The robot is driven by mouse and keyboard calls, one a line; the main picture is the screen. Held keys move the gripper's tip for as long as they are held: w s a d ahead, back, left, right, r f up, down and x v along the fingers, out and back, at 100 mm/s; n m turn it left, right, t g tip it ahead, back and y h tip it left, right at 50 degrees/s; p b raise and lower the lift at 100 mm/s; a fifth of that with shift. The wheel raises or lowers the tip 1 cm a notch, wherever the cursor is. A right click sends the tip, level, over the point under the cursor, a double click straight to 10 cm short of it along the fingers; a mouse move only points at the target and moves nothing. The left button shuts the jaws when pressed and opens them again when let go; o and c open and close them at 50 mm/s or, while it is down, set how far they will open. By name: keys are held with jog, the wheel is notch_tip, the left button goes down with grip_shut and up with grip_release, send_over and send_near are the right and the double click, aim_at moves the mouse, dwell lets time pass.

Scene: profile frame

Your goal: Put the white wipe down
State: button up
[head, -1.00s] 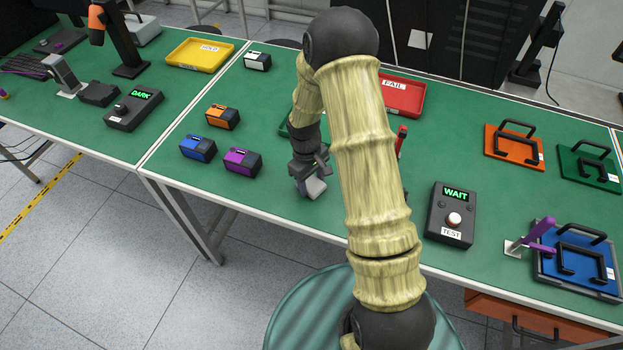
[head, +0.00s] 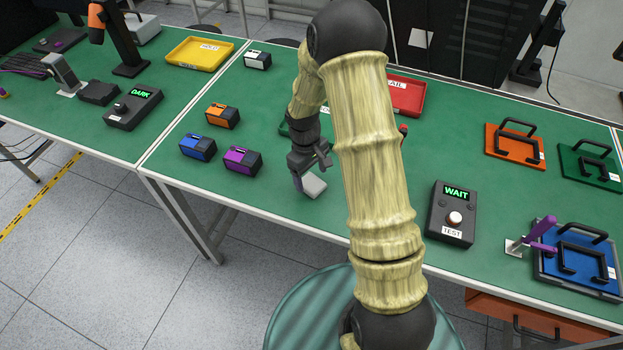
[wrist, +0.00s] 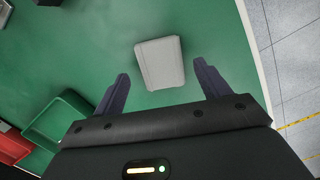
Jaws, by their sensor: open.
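The white wipe (head: 314,187) is a pale, flat block. It lies on the green table near the front edge. In the wrist view the wipe (wrist: 160,62) lies just beyond the fingertips, roughly centred between them, with a clear gap to each finger. My gripper (head: 310,175) is open and empty, above and beside the wipe. In the wrist view the fingers of my gripper (wrist: 160,82) are spread wide.
Blue (head: 198,147), purple (head: 242,161) and orange (head: 222,116) boxes stand to the left. A test device (head: 451,214) reading WAIT is to the right. A red tray (head: 405,97) and a green tray (wrist: 62,128) lie behind. The table's front edge (wrist: 247,45) is close to the wipe.

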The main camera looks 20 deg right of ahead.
aim_at(308, 180)
notch_tip(308, 180, up, 10)
jog(key=w+b, duration=0.1)
jog(key=shift+a+f, duration=0.15)
jog(key=shift+a, duration=0.15)
dwell(0.3)
jog(key=s+r+m+t, duration=0.2)
jog(key=s+m, duration=0.1)
jog(key=s, duration=0.5)
jog(key=s+r+m+t, duration=0.1)
jog(key=s+r+m, duration=0.2)
jog(key=s, duration=0.4)
jog(key=shift+s+d+t+y, duration=0.35)
jog(key=shift+d+t+y, duration=0.05)
jog(key=shift+c, duration=0.4)
